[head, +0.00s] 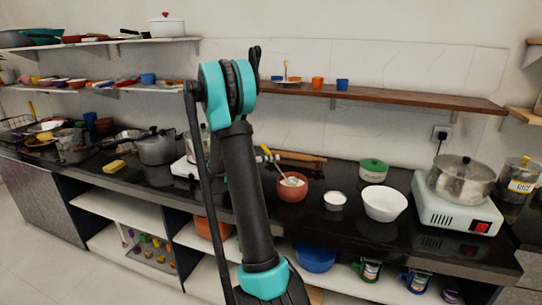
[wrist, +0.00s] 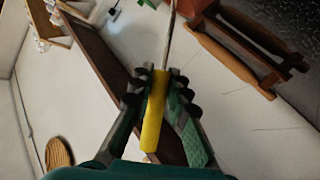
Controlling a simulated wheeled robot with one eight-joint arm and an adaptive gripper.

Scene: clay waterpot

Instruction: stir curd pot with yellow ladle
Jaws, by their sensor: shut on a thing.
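The reddish-brown clay pot (head: 291,190) stands on the dark counter, right of my arm in the head view, with white curd showing at its mouth. The yellow ladle handle (head: 266,150) slants above the pot, its thin shaft running down toward the curd. Whether its bowl touches the curd is unclear. In the wrist view my gripper (wrist: 156,82) is shut on the ladle's yellow handle (wrist: 152,125), and the metal shaft (wrist: 170,40) runs out past the fingertips. My gripper is hidden behind my arm in the head view.
A small white bowl (head: 335,200), a larger white bowl (head: 384,204) and a green lidded pot (head: 373,170) stand to the right. A steel pot (head: 461,177) sits on a cooker (head: 458,212). A wooden board (head: 300,157) lies behind the clay pot. A wall shelf (head: 400,98) hangs above.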

